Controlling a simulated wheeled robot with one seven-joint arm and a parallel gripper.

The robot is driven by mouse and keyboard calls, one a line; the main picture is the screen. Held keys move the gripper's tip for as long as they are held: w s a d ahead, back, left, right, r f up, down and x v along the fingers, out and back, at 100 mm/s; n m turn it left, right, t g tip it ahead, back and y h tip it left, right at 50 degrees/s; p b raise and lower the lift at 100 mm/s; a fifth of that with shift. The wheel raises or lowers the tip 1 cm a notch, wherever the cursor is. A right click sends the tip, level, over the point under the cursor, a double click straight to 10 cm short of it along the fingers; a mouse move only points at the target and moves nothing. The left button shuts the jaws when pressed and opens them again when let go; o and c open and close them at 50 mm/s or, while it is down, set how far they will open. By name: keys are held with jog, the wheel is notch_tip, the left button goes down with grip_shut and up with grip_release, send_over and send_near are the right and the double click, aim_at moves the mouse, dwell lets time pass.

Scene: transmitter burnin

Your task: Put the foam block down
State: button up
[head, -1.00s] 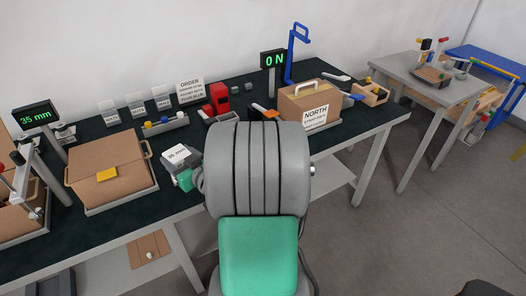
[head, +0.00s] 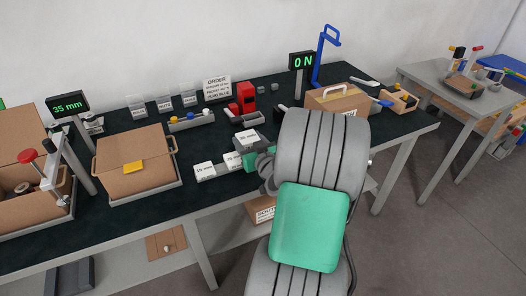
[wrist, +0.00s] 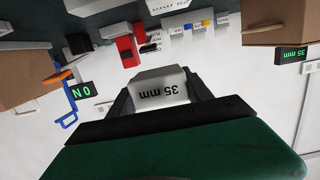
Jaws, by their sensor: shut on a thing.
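The foam block is a pale grey block marked "35 mm" (wrist: 163,90). In the wrist view it sits between the two dark fingers of my gripper (wrist: 160,98), which is shut on it. Two white-labelled blocks (head: 205,170) lie on the table just left of my gripper.
An open-handled carton (head: 130,160) stands to the left, by a "35 mm" display (head: 68,107). A red device (head: 246,97) and a parts tray (head: 191,122) are behind. A "0 N" display (head: 302,62) and another carton (head: 335,99) are right. Bare table lies between left carton and blocks.

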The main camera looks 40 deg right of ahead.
jog(key=d+f, duration=0.2)
jog(key=w+d+f, duration=0.1)
jog(key=d+f, duration=0.1)
jog(key=d, duration=0.1)
jog(key=w+d+f, duration=0.1)
jog(key=d+f, duration=0.1)
jog(key=shift+w+d+f, duration=0.15)
jog(key=shift+d+f, duration=0.1)
jog(key=shift+f, duration=0.05)
jog(key=f, duration=0.1)
jog(key=d+f, duration=0.1)
jog(key=f, duration=0.1)
jog(key=shift+w+f, duration=0.15)
jog(key=shift+f, duration=0.05)
jog(key=shift+a+f, duration=0.1)
jog(key=shift+a, duration=0.05)
jog(key=shift+f+b, duration=0.25)
jog(key=shift+b, duration=0.05)
jog(key=o, duration=1.3)
jog(key=shift+r+p, duration=0.25)
jog(key=shift+p, duration=0.65)
